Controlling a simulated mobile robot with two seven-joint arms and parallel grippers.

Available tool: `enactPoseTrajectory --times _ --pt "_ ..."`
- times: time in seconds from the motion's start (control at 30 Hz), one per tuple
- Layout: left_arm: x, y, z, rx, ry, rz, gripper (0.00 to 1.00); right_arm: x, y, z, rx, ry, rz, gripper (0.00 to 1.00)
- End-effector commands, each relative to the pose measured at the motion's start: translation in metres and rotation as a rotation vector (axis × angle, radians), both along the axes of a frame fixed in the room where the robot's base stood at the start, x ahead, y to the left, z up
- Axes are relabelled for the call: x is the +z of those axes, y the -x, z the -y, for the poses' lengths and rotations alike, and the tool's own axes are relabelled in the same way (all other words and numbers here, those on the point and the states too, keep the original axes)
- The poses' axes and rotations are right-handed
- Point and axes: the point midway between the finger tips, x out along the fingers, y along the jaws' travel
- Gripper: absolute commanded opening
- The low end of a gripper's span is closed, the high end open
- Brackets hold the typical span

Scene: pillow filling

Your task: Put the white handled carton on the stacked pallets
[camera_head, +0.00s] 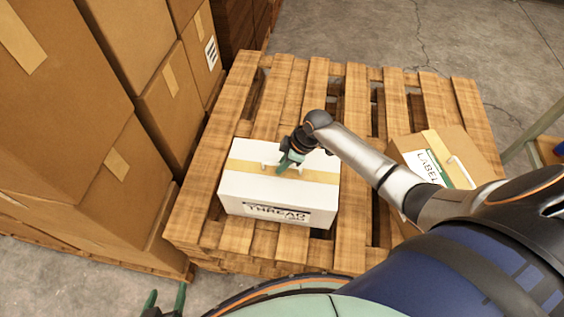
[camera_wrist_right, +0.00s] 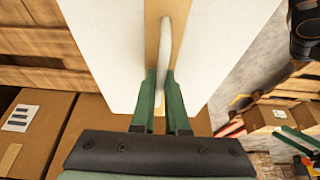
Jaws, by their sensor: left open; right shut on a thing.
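The white handled carton (camera_head: 285,192) has a tan tape strip and a "THREAD" label. It is over the left front part of the stacked wooden pallets (camera_head: 355,110). I cannot tell whether its base touches the slats or hangs just above them. My right gripper (camera_head: 288,163) is at the carton's top, shut on its white handle. In the right wrist view the green fingers (camera_wrist_right: 162,108) close around the handle (camera_wrist_right: 163,60), with the white carton (camera_wrist_right: 100,40) beyond. My left gripper (camera_head: 165,300) is open and empty at the bottom edge, in front of the pallets.
A brown carton with a "LABEL" sticker (camera_head: 447,155) sits on the right side of the pallets, partly behind my right arm. Tall stacks of brown boxes (camera_head: 75,110) stand close on the left. Bare slats lie behind the white carton.

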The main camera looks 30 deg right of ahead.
Motion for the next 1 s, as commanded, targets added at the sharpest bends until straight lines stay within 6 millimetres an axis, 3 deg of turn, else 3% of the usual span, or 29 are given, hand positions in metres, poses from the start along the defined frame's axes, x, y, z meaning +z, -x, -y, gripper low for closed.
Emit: enactPoseTrajectory --times 0.03,0.3,0.6,0.77,1.0 --pt "0.000 0.000 0.000 0.000 0.000 0.000 0.75 -0.001 0.001 0.000 0.000 0.001 -0.002 0.14" --pt "0.000 0.000 0.000 0.000 0.000 0.000 0.75 0.000 0.001 0.000 0.000 0.000 -0.001 0.42" --pt "0.001 0.000 0.000 0.000 0.000 0.000 0.75 0.004 0.001 0.002 -0.001 0.001 -0.001 0.42" --pt "0.006 0.000 0.000 0.000 0.000 0.000 0.75 0.024 0.006 0.009 0.001 0.001 0.001 0.42" --pt "0.013 0.000 0.000 0.000 0.000 0.000 0.75 0.072 0.018 0.025 0.000 0.002 0.001 0.42"
